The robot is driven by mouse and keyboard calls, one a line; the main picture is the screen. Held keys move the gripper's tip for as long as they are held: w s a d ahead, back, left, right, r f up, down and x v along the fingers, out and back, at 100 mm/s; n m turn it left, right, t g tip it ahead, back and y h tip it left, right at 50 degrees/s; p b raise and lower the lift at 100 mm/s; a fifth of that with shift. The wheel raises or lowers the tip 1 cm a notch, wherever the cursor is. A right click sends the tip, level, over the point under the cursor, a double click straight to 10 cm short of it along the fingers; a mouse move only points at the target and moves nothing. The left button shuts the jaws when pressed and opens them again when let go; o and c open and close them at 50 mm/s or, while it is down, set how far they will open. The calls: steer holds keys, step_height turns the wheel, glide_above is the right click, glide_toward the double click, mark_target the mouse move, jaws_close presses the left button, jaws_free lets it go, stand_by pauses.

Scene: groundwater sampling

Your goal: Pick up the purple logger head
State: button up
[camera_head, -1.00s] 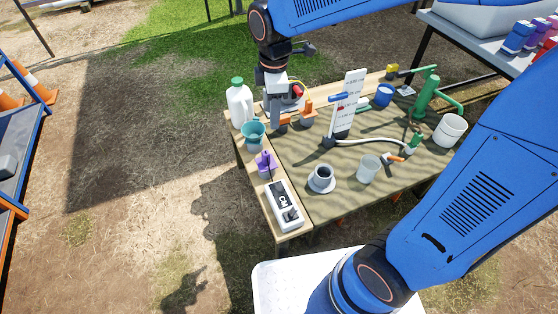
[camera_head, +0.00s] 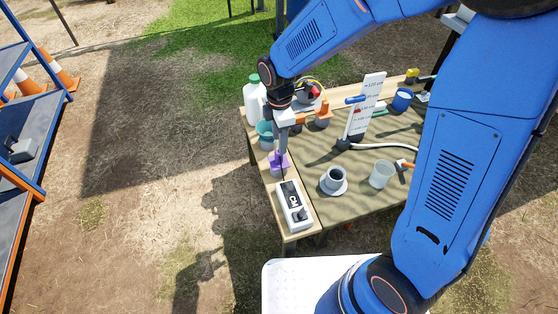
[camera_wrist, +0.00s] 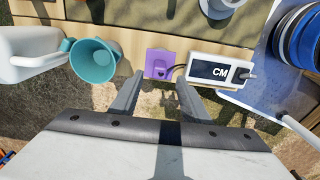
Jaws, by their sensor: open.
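The purple logger head (camera_head: 278,160) sits on the wooden edge strip at the table's left side, between the teal cup and the white CM meter. In the wrist view the purple logger head (camera_wrist: 159,64) shows ahead of the two fingers, roughly centred between them and apart from them. A dark cable runs from its side toward the meter. My gripper (camera_wrist: 157,85) is open and empty. In the head view my gripper (camera_head: 283,148) hangs right over the purple head and partly hides it.
The teal cup (camera_wrist: 95,60) and white jug (camera_wrist: 30,52) stand left of the purple head in the wrist view. The CM meter (camera_wrist: 218,70) lies close on its right. A grey cup on a saucer (camera_head: 333,181) and a clear beaker (camera_head: 382,175) stand on the table.

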mark_target(279, 161)
steer(key=shift+a+f, duration=0.1)
steer(key=shift+f, duration=3.6)
jaws_close()
steer(key=shift+r, duration=0.1)
